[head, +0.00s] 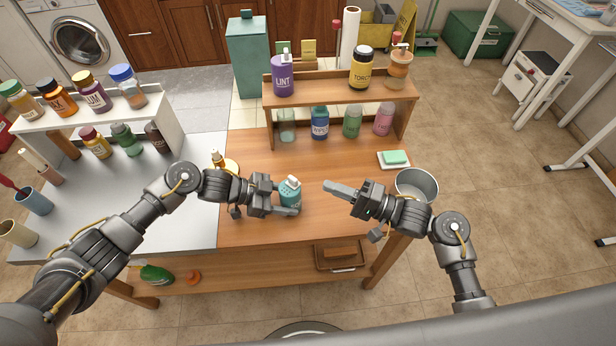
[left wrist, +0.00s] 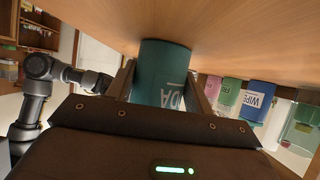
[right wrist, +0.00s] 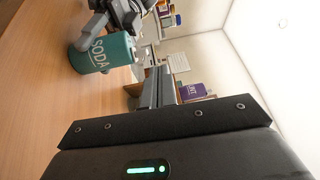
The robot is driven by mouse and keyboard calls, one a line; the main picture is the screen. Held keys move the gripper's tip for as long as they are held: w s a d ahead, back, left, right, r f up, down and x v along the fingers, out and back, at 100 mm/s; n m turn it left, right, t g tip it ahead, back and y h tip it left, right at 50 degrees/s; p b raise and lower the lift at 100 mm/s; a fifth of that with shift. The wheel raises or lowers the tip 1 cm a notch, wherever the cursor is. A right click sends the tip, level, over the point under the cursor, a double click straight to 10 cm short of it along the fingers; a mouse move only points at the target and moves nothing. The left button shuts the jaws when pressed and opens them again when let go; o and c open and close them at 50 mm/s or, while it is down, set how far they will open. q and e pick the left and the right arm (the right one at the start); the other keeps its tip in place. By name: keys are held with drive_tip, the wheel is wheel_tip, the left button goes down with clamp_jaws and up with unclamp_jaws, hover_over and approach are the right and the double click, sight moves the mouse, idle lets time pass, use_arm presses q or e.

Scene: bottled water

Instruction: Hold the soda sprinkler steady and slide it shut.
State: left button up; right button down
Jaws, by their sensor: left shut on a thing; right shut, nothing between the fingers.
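The soda sprinkler is a teal canister (head: 290,194) with a white top, standing on the wooden table near its middle. My left gripper (head: 287,200) is shut around its body; the left wrist view shows the teal body (left wrist: 163,72) between the fingers. In the right wrist view the canister (right wrist: 100,54) shows its SODA label, with the left gripper at it. My right gripper (head: 328,186) is shut and empty, a short way to the right of the canister and apart from it. Whether the sprinkler's top is open or shut is too small to tell.
A wooden shelf (head: 340,98) with several bottles stands behind. A green sponge on a white dish (head: 393,160) and a metal bucket (head: 417,184) are to the right. The tabletop in front of the shelf is mostly clear.

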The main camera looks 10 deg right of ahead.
sight(300, 191)
use_arm(q)
drive_tip(key=shift+d, duration=0.1)
drive_tip(key=shift+a, duration=0.2)
use_arm(e)
drive_tip(key=shift+d+f+m+h, duration=0.6)
drive_tip(key=shift+d+f+h, duration=0.3)
drive_tip(key=shift+d, duration=0.35)
drive_tip(key=shift+f, duration=0.1)
drive_tip(key=x, duration=1)
drive_tip(key=shift+s+a, duration=1.1)
drive_tip(key=shift+s, duration=0.05)
drive_tip(key=shift+d, duration=0.1)
